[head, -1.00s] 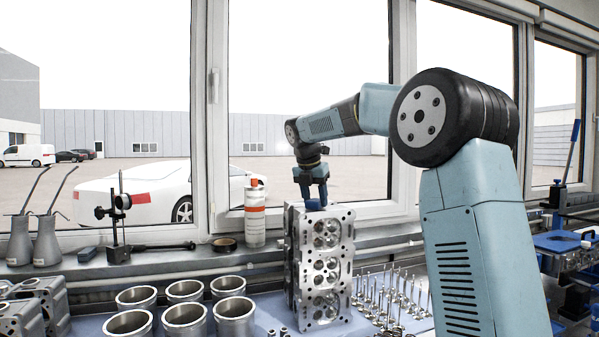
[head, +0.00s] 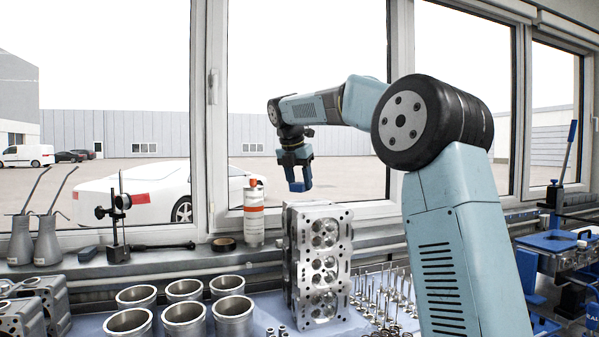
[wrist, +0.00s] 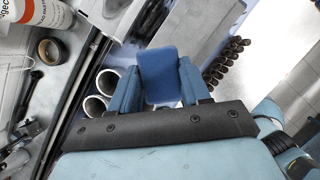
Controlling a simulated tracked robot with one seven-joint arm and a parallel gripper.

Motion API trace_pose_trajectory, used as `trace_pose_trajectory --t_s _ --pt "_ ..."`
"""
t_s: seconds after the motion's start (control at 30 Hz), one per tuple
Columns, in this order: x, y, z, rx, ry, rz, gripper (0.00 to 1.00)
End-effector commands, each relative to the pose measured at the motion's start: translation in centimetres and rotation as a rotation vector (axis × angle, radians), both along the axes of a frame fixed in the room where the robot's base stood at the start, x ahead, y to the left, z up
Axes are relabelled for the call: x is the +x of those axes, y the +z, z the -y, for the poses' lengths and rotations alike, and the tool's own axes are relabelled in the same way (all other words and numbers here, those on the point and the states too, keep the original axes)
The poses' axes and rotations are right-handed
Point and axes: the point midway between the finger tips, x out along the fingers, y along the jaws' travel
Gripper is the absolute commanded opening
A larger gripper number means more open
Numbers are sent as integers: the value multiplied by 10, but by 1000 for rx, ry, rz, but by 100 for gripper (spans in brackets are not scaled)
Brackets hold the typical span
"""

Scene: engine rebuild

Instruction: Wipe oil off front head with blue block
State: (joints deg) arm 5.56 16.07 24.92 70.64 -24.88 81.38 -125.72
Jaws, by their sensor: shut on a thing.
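My gripper (head: 295,170) is shut on the blue block (head: 297,186) and holds it in the air above the top of the front cylinder head (head: 324,262), with a clear gap between them. In the wrist view the blue block (wrist: 159,76) sits between the two blue fingers. The front head stands upright on the bench, its face with round chambers turned toward the head camera. Another head shows as a thin edge close behind it at left. I cannot make out oil on the visible face.
Several cylinder liners (head: 184,318) stand left of the heads, and several valves (head: 385,296) stand upright to the right. The air around the gripper is free.

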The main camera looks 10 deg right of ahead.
Motion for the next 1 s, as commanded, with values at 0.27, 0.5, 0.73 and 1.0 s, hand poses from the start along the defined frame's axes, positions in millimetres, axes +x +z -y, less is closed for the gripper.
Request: trace_pose_trajectory --t_s 0.27,0.5,0.73,1.0 --pt "0 24 0 0 0 2 22" --pt "0 27 1 -1 0 -1 22" --pt "0 27 1 0 0 0 22" --pt "0 27 1 0 -1 0 22"
